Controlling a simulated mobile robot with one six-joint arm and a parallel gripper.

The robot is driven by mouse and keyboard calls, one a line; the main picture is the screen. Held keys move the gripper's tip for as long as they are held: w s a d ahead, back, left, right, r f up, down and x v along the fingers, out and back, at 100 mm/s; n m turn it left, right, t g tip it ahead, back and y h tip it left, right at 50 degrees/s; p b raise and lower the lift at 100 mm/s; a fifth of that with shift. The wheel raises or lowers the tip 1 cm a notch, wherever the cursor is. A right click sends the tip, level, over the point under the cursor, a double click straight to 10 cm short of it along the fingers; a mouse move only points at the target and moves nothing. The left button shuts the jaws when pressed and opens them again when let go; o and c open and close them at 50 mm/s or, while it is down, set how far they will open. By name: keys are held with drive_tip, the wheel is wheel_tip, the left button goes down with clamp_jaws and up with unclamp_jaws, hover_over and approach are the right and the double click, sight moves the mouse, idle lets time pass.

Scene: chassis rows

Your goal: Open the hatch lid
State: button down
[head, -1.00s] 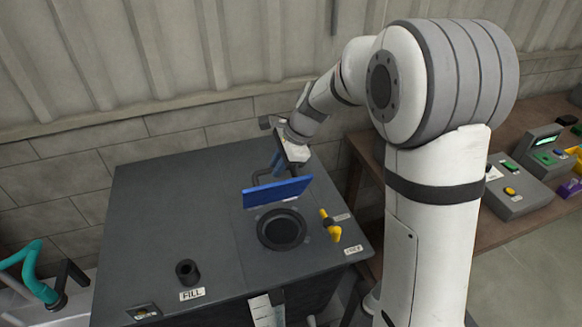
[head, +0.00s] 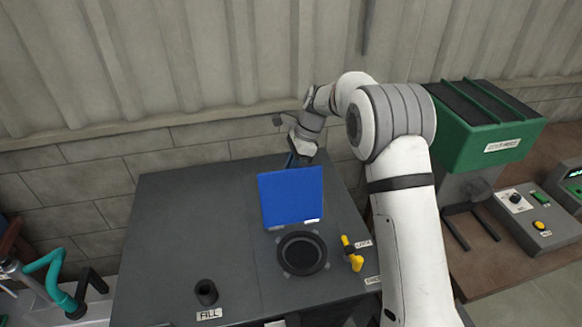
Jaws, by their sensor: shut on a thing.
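The blue hatch lid (head: 291,197) stands raised behind the round dark hatch opening (head: 301,253) on the grey cabinet top. The lid leans back a little, and its broad blue face is toward me. The opening is uncovered. My gripper (head: 299,160) is behind the lid's upper edge and is shut on the lid; the fingertips and the exact grip are mostly hidden behind it. A yellow handle (head: 351,254) stands just right of the opening.
A dark pipe stub (head: 206,291) with a FILL label is at the front left of the cabinet top (head: 190,220). A wooden bench on the right holds a green machine (head: 490,130) and a control box (head: 523,217). The wall is close behind my gripper.

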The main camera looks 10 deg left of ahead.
drive_tip(key=shift+w+a+f, duration=0.1)
drive_tip(key=shift+w+f, duration=0.15)
drive_tip(key=shift+w, duration=0.1)
idle(0.6)
drive_tip(key=c, duration=1.8)
unclamp_jaws()
drive_tip(key=shift+w, duration=0.1)
drive_tip(key=shift+o, duration=0.9)
drive_tip(key=shift+w+a+f, duration=0.2)
drive_tip(key=shift+w+f, duration=0.1)
drive_tip(key=shift+o, duration=1.1)
drive_tip(key=shift+r, duration=0.1)
drive_tip(key=b+v, duration=0.1)
drive_tip(key=v, duration=0.6)
drive_tip(key=shift+d+r+b, duration=0.2)
drive_tip(key=shift+r+b, duration=0.1)
drive_tip(key=shift+b, duration=0.05)
drive_tip(key=shift+s+d, duration=0.1)
